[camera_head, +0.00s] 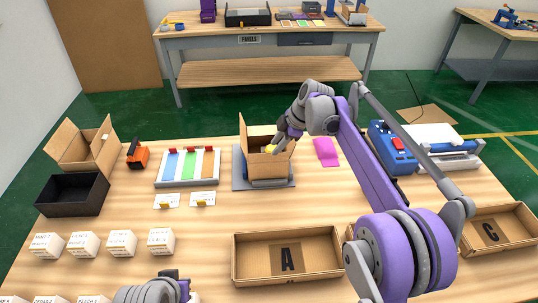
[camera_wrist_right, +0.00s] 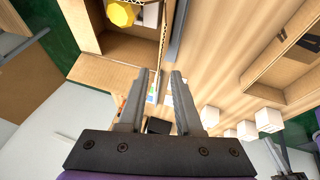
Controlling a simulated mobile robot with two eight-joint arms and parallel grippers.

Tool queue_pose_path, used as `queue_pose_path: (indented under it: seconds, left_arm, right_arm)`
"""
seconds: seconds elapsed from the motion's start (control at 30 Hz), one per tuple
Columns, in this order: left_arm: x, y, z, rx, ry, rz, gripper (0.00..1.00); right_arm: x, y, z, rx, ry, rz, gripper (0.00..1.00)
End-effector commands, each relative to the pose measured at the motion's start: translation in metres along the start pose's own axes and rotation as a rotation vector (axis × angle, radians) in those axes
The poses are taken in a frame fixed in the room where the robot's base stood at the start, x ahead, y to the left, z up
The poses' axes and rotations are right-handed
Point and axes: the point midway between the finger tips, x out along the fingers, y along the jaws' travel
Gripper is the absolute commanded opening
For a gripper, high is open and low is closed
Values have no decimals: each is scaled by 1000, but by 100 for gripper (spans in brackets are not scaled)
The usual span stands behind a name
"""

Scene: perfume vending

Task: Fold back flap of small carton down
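The small carton (camera_head: 265,168) stands open on a grey plate (camera_head: 240,183) at mid-table, with a yellow item (camera_head: 270,149) inside. One tall flap (camera_head: 244,136) stands upright at its left rear. Another flap tilts outward on the right, partly hidden by my right gripper (camera_head: 280,140). In the right wrist view, my right gripper (camera_wrist_right: 160,75) is open and empty, its fingers beside a tan carton flap (camera_wrist_right: 105,82). The yellow item (camera_wrist_right: 120,15) shows above. My left gripper (camera_head: 178,282) is at the bottom edge; its fingers cannot be made out.
An open carton (camera_head: 88,150) and a black bin (camera_head: 72,196) are at left. A colour-striped tray (camera_head: 188,168) is left of the small carton, a pink piece (camera_head: 326,152) right. Box A (camera_head: 255,270) and box C (camera_head: 510,243) are in front. White boxes stand front left.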

Motion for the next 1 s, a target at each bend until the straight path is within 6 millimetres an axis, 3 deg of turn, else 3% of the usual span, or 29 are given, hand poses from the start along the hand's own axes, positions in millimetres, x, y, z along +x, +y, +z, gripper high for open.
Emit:
queue_pose_path:
  seconds: [0.1, 0.3, 0.73, 0.93, 1.0]
  left_arm:
    - [1, 0, 1, 0, -1, 0, 0]
    - [2, 0, 2, 0, -1, 0, 0]
    - [2, 0, 2, 0, -2, 0, 0]
    - [2, 0, 2, 0, -1, 0, 0]
    - [2, 0, 2, 0, -1, 0, 0]
  right_arm:
    - [25, 0, 0, -1, 0, 0, 34]
    - [53, 0, 0, 0, -1, 1, 34]
    - [64, 0, 0, 2, -1, 1, 34]
    - [63, 0, 0, 2, -1, 1, 0]
    - [63, 0, 0, 2, -1, 1, 0]
